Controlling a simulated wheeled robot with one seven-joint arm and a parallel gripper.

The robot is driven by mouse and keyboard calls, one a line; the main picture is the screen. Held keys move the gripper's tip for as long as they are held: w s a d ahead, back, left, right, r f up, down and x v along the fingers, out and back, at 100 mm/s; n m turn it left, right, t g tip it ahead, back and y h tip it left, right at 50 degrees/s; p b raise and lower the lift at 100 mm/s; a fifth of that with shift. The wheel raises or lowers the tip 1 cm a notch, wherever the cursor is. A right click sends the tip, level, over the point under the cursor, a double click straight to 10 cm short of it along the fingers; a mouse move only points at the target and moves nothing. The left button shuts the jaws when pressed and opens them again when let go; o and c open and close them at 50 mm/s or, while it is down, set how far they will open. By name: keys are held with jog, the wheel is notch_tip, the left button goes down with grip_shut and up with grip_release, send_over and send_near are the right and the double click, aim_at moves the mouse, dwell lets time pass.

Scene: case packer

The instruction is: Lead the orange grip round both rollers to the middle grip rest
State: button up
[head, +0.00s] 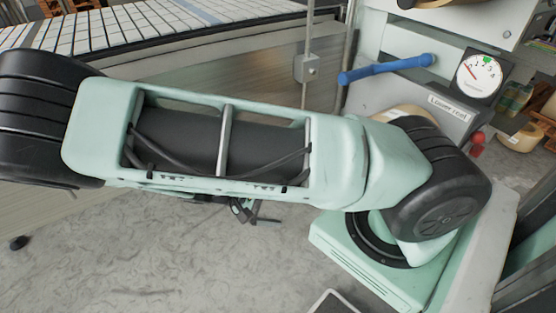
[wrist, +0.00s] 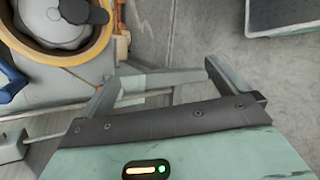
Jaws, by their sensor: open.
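In the wrist view my gripper (wrist: 162,82) is open, with nothing between its two grey fingers. Beyond and left of it is a tan tape reel (wrist: 22,45) with a grey hub. A small orange piece (wrist: 122,45) shows at the reel's right edge; I cannot tell whether it is the orange grip. A thin pale rod or edge runs behind the fingers. In the head view my arm crosses the middle and hides most of the reel and the machine front. I cannot make out the two rollers or the middle grip rest in either view.
A blue handle (head: 385,68) sticks out near the dial gauge (head: 482,75) and a label reading "Lower reel" (head: 455,106). A red knob (head: 477,139) sits below. Grey floor lies open at lower left.

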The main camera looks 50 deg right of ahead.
jog(key=w+d+r+m+t+h+b, duration=0.1)
jog(key=w+d+r+t+h, duration=0.1)
jog(key=w+d+h, duration=0.5)
jog(key=shift+w+d+r+m+t+h, duration=0.3)
jog(key=shift+w+d+r+m, duration=0.1)
jog(key=shift+w+d+r, duration=0.35)
jog(key=shift+d+f, duration=0.1)
jog(key=shift+d, duration=0.1)
jog(key=shift+p+x, duration=1)
jog(key=shift+x, duration=4.7)
jog(key=shift+s+d, duration=0.1)
jog(key=shift+d, duration=0.05)
grip_shut()
jog(key=shift+f, duration=0.1)
